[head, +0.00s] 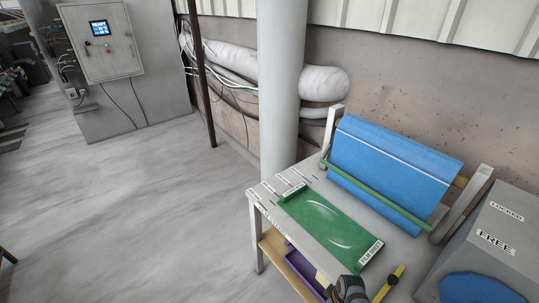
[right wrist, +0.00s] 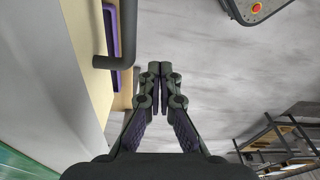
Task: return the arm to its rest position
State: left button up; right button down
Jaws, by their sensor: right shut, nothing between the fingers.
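My right gripper (right wrist: 158,72) is in the right wrist view with its two dark fingers together and nothing between them. It is over open grey floor, just right of the workbench's side, and touches nothing that I can see. A dark part of what looks like my right arm shows at the bottom edge of the head view, in front of the bench. My left gripper is not in view.
The workbench (head: 264,189) carries a green tray (head: 325,222) and a blue roll (head: 390,165). A grey box labelled FREE (head: 490,236) stands at right. A bar (right wrist: 99,30) sticks out beside the gripper. A shelf rack (right wrist: 275,140) stands lower right.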

jog(key=s+d+f+m+h+b, duration=0.1)
jog(key=s+d+f+m+b, duration=0.15)
jog(key=s+f, duration=0.7)
jog(key=s+d+f+m+b, duration=0.2)
jog(key=s+f+m+b, duration=0.1)
jog(key=s+f, duration=0.7)
pick_arm(q)
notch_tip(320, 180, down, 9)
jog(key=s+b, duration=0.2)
jog(key=b, duration=0.1)
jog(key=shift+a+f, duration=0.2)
pick_arm(e)
jog(key=s+d+f+m, duration=0.2)
jog(key=s+f, duration=0.5)
jog(key=s, duration=0.5)
jog(key=shift+s+d+f+m+h, duration=0.2)
jog(key=shift+s+d+m+h, duration=0.15)
jog(key=shift+m, duration=0.2)
jog(key=shift+a, duration=0.1)
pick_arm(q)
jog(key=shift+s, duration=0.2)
